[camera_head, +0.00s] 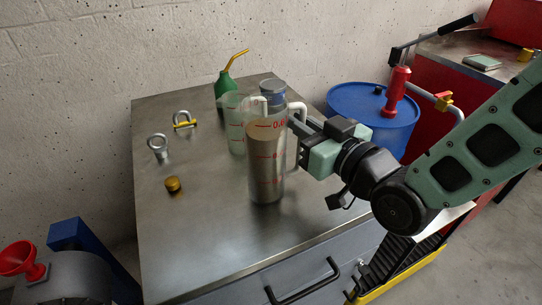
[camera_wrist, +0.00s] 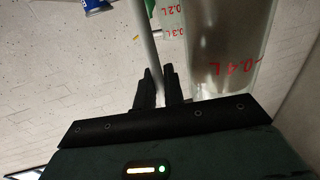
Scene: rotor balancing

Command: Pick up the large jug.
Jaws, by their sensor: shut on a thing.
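The large jug (camera_head: 266,170) is a tall clear measuring jug with red marks, upright over the front part of the metal workbench. I cannot tell whether its base touches the bench. My gripper (camera_head: 299,127) comes from the right and is shut on its handle. In the wrist view, my jaws (camera_wrist: 158,88) close around the pale handle (camera_wrist: 147,40), with the large jug's clear wall (camera_wrist: 228,50) just to the right. A smaller greenish clear jug (camera_head: 235,138) stands close behind it on the left and also shows in the wrist view (camera_wrist: 172,22).
On the bench (camera_head: 205,230) are a green oil can (camera_head: 223,88), two metal shackles (camera_head: 158,146) (camera_head: 184,120) and a brass cap (camera_head: 172,184). A blue drum (camera_head: 350,112) with a red pump (camera_head: 398,90) stands behind my arm. The bench's front left is clear.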

